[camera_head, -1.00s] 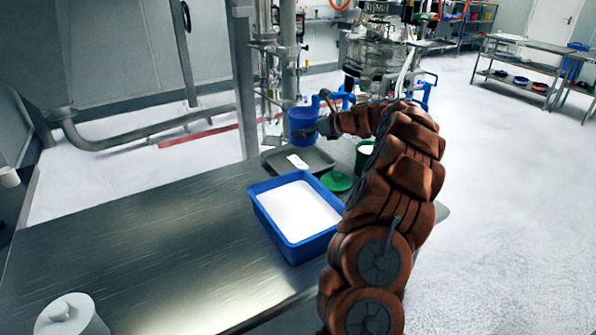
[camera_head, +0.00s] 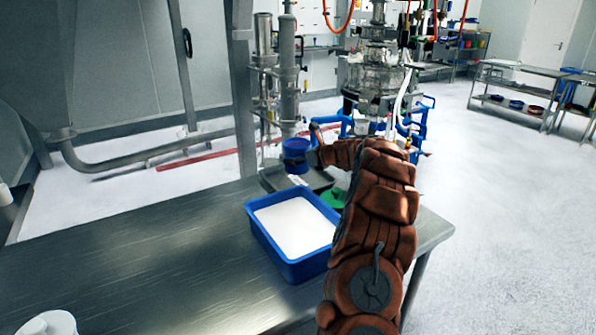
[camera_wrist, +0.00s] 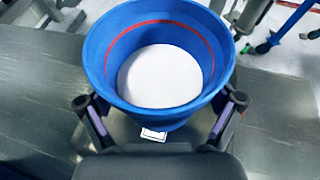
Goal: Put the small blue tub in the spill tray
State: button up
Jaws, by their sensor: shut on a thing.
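The small blue tub (camera_head: 295,149) is held in my gripper (camera_head: 308,158) over the grey spill tray (camera_head: 272,180) at the far edge of the metal table. In the wrist view the tub (camera_wrist: 95,50) is upright, with white powder at its bottom and a red line inside its wall. My gripper's fingers (camera_wrist: 158,118) are shut on it from both sides. A small white item (camera_head: 297,180) lies in the tray below the tub. I cannot tell whether the tub touches the tray.
A larger blue tub of white powder (camera_head: 262,234) stands just in front of the tray. A green lid (camera_head: 333,197) lies to the right, partly behind my arm. A white lidded container (camera_head: 47,325) is at the near left.

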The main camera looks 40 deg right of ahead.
aim_at(298, 169)
jog(key=shift+f, duration=2.15)
jog(key=shift+f, duration=0.15)
jog(key=o, duration=1.2)
jog(key=shift+c, duration=0.2)
jog(key=shift+r, duration=0.2)
jog(key=b+v, duration=0.1)
jog(key=v, duration=1.1)
